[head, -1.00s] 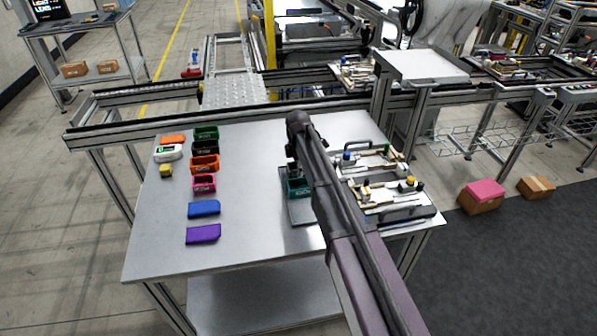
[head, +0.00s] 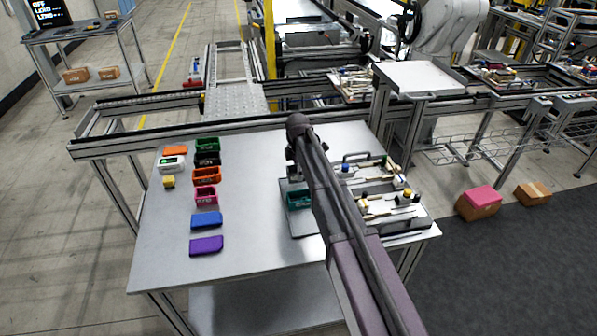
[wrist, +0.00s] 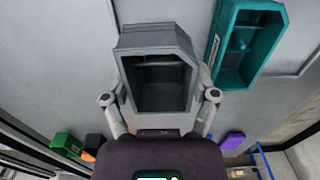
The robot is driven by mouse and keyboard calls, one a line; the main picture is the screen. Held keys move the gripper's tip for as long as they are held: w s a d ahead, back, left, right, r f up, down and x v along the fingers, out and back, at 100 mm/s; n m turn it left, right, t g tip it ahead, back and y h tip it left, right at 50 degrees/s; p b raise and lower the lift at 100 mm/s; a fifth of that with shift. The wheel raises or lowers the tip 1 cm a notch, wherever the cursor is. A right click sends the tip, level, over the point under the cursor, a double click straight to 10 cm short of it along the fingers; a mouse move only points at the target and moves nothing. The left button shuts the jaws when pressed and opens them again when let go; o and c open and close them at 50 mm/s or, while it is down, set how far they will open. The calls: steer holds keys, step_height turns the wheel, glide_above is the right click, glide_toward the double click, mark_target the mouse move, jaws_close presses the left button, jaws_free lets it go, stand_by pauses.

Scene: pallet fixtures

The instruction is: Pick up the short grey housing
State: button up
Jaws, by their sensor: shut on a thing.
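The short grey housing (wrist: 150,42) fills the middle of the wrist view, an open box with a dark hollow facing the camera. My gripper (wrist: 160,97) is shut on it, with one finger against each side. In the head view my gripper (head: 292,170) is beside the dark arm, over the grey plate on the table. The housing is too small and shaded there to make out clearly. A teal housing (head: 298,199) stands on the plate just below the gripper. It also shows right of the grey housing in the wrist view (wrist: 252,62), apart from it.
On the table's left stand green (head: 207,144), black, orange (head: 206,175), pink (head: 206,195), white and yellow parts, with blue (head: 206,219) and purple (head: 206,245) ones nearer. A cluttered fixture tray (head: 385,205) lies right of my arm. The table's middle (head: 255,190) is clear.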

steer(key=shift+r+p, duration=2.5)
steer(key=shift+r, duration=0.45)
steer(key=shift+d, duration=0.1)
